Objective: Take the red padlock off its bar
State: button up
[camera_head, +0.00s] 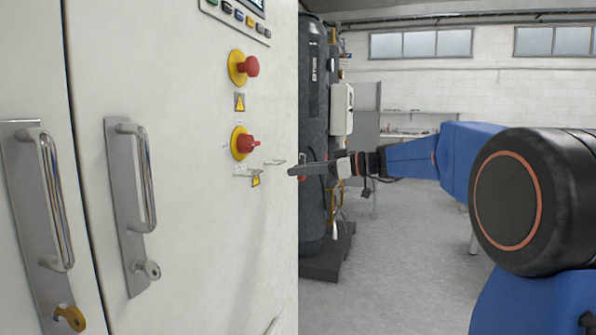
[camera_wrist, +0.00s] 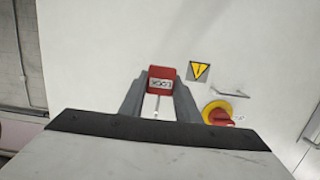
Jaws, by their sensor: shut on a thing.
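The red padlock (camera_wrist: 161,73) shows in the wrist view, with a pale label on its body and a thin metal shackle in front of it. My gripper (camera_wrist: 160,90) is shut on the padlock, one grey finger on each side of it. In the head view my gripper (camera_head: 296,171) is in front of the white cabinet's right edge, and the padlock is mostly hidden there. A thin metal bar (camera_wrist: 229,93) stands out from the cabinet to the right of the padlock, apart from it. It also shows in the head view (camera_head: 275,162).
The white cabinet (camera_head: 195,210) has a red rotary switch on yellow (camera_head: 243,143), a red button (camera_head: 243,67), a warning sign (camera_wrist: 199,71) and two long handles. A dark tank (camera_head: 314,110) stands behind my gripper. Open floor (camera_head: 400,260) lies to the right.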

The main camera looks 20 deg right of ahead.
jog(key=shift+f+v, duration=0.2)
jog(key=shift+v, duration=1.15)
jog(key=shift+f+v, duration=0.2)
jog(key=shift+v, duration=1.2)
jog(key=shift+d, duration=0.15)
jog(key=x, duration=0.4)
jog(key=shift+r, duration=0.3)
